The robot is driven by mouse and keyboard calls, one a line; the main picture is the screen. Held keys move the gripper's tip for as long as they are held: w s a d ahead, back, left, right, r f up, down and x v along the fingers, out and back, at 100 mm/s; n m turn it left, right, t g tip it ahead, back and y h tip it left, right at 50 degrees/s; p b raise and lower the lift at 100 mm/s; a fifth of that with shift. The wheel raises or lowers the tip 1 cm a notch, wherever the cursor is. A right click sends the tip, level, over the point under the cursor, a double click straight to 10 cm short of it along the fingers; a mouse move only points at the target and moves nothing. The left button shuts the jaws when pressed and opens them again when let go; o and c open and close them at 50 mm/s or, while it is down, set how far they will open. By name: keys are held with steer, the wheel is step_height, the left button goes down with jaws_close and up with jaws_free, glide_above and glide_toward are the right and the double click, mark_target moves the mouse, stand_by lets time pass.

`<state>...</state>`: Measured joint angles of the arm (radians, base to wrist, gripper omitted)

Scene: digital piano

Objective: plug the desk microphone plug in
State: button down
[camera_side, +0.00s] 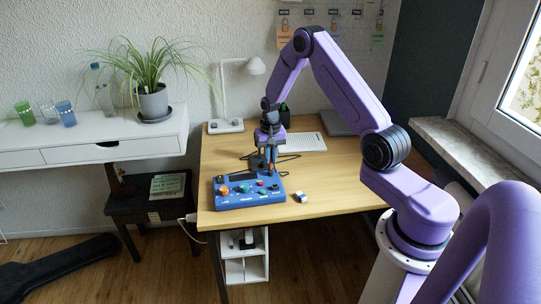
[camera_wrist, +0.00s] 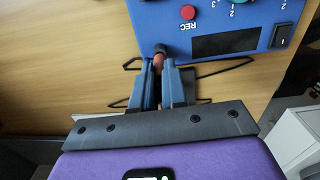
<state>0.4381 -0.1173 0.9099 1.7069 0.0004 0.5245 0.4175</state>
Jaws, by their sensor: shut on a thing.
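The blue box (camera_side: 236,199) with coloured knobs sits at the front left of the desk. In the wrist view its panel (camera_wrist: 160,18) shows a red REC button, a dark display and a black switch. My gripper (camera_wrist: 163,72) is shut on the microphone plug (camera_wrist: 158,60), which has a reddish-brown part and a dark end at the box's edge. I cannot tell whether the plug's tip is inside a socket. A thin black cable (camera_wrist: 125,103) shows on both sides of the fingers.
A white flat item (camera_side: 307,142) lies behind, and a white lamp (camera_side: 224,125) stands at the back left. Black cable lies around the gripper.

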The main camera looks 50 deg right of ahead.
steer(key=shift+f, duration=0.5)
steer(key=c, duration=1.1)
jaws_free()
steer(key=shift+r, duration=2.55)
